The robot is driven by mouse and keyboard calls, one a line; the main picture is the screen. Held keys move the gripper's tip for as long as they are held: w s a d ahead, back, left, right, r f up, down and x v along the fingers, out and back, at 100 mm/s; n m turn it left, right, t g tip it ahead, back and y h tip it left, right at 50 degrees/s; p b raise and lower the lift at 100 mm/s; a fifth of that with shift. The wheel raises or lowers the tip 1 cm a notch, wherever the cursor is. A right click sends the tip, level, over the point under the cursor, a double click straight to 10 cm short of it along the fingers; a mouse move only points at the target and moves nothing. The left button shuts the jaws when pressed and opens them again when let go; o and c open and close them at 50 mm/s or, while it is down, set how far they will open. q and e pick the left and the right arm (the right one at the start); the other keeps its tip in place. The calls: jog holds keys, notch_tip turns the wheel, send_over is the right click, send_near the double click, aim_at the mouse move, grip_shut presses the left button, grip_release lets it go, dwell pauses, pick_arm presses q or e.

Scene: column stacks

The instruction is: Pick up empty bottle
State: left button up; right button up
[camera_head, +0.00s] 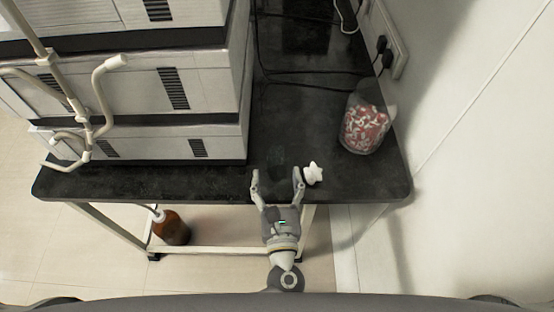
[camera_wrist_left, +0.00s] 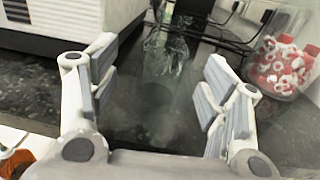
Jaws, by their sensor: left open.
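The empty bottle (camera_wrist_left: 165,58) is clear and see-through in the left wrist view. It stands on the black bench top ahead of my left gripper, roughly centred between the fingers. In the head view the bottle (camera_head: 275,158) is only a faint clear shape just beyond the fingertips. My left gripper (camera_head: 278,176) is open and empty at the front edge of the bench; its spread fingers also show in the left wrist view (camera_wrist_left: 158,88). I cannot tell exactly where the bottle's base ends. My right gripper is not in view.
A small white lobed object (camera_head: 313,173) lies close to the right finger. A clear jar of red and white pieces (camera_head: 365,127) stands at the right. Stacked white instruments (camera_head: 190,90) fill the left. Black cables (camera_head: 310,73) run behind. A brown bottle (camera_head: 172,229) is below the bench.

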aim_at(278, 169)
pick_arm(q)
jog(key=w, duration=0.1)
jog(key=w+p, duration=0.1)
jog(key=w, duration=0.1)
jog(key=w+p, duration=0.1)
jog(key=shift+w+d+r, duration=0.1)
jog(key=shift+w+r, duration=0.3)
jog(key=shift+w+f, duration=0.1)
jog(key=shift+w, duration=0.3)
jog(key=c, duration=1.1)
